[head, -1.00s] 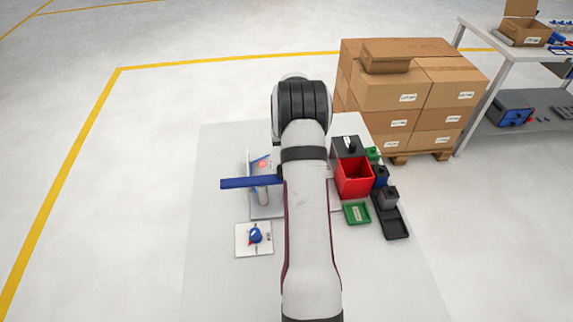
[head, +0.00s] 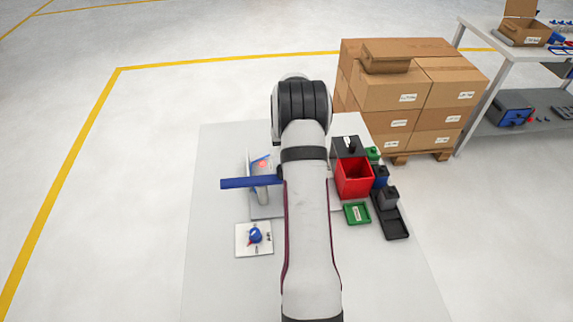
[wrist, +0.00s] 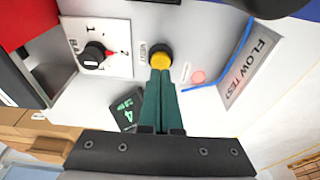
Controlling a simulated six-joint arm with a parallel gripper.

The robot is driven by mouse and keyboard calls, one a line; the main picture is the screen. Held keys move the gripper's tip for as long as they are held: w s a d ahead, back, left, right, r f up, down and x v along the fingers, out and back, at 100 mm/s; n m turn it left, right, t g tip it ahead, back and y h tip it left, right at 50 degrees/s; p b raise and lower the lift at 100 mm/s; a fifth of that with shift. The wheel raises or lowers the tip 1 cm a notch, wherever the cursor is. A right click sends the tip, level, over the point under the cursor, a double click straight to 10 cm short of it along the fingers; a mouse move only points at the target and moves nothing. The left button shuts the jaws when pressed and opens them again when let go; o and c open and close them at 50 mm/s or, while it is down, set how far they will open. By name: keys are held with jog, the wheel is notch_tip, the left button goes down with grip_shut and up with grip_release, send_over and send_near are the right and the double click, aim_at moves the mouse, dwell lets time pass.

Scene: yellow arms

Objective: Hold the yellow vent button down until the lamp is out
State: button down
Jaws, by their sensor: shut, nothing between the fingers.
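The yellow vent button (wrist: 160,56) stands on a pale panel beside a label reading VENT in the wrist view. My gripper (wrist: 160,73) is shut with nothing in it, its green fingers together. Its tips overlap the near edge of the button and appear to be at it; how far the button is pressed I cannot tell. The round lamp (wrist: 198,77) is pinkish red, just right of the button. In the head view the lamp (head: 262,164) shows red. My arm hides the button and my fingertips there.
A black selector knob (wrist: 93,55) on a white plate is left of the button. A FLOW TEST sign (wrist: 248,72) stands right. In the head view, a blue bar (head: 240,183) is left of my arm; a red bin (head: 354,179) and green tray (head: 357,214) are right.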

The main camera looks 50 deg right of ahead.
jog(key=shift+f, duration=0.25)
jog(key=shift+f, duration=0.9)
dwell(1.4)
jog(key=shift+r, duration=3.8)
